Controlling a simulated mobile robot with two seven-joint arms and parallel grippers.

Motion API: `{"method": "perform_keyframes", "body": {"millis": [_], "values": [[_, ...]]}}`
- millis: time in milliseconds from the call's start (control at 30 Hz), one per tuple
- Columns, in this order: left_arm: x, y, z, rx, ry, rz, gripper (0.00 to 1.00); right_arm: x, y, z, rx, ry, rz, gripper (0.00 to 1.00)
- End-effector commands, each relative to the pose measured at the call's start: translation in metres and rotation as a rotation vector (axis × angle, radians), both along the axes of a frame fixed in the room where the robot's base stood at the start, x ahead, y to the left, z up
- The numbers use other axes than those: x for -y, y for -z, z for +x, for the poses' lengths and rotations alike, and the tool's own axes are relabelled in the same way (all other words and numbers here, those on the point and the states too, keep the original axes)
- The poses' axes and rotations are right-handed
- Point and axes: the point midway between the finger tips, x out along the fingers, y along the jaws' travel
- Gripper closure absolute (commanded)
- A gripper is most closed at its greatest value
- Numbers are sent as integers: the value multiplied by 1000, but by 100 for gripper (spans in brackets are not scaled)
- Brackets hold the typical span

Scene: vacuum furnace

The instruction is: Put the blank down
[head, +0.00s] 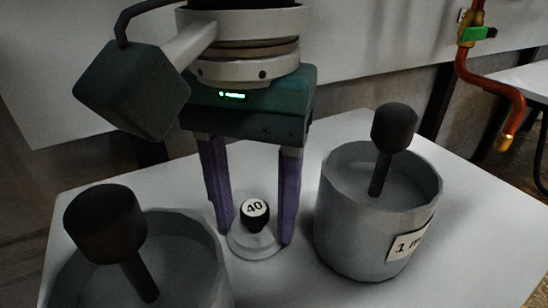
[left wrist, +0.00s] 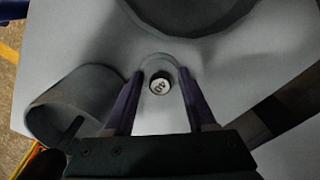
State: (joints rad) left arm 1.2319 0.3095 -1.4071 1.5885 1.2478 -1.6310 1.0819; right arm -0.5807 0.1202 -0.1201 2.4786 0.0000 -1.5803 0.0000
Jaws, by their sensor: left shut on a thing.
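The blank (head: 256,213) is a pale round disc with a dark knob whose white top reads 40. It also shows in the left wrist view (left wrist: 159,85). My left gripper (head: 256,236) points down with its two purple fingers on either side of the disc, shut on it. The blank is upright, at or very close to the white table top (head: 270,287); I cannot tell whether it touches. My right gripper is in neither view.
A grey pot (head: 338,230) with a dark-knobbed rod and a label starting "1 m" stands close on the right. A similar pot (head: 192,249) stands at the front left. An orange pipe (head: 492,80) with a green part hangs at the upper right.

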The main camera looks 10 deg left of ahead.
Motion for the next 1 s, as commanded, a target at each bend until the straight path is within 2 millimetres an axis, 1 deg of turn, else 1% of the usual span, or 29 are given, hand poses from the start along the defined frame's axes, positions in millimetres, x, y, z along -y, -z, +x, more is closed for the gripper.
{"method": "perform_keyframes", "body": {"millis": [233,267,500,833,867,1000], "values": [[0,1,0,-1,-1,-1,100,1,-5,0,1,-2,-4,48],[0,2,0,0,0,-1,42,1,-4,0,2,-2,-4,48],[0,2,0,0,0,-1,15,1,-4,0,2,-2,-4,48],[0,0,1,1,0,0,14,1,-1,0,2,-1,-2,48],[0,-2,1,2,1,0,14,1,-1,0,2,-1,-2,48],[0,-22,0,1,1,-1,14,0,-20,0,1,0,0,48]]}}
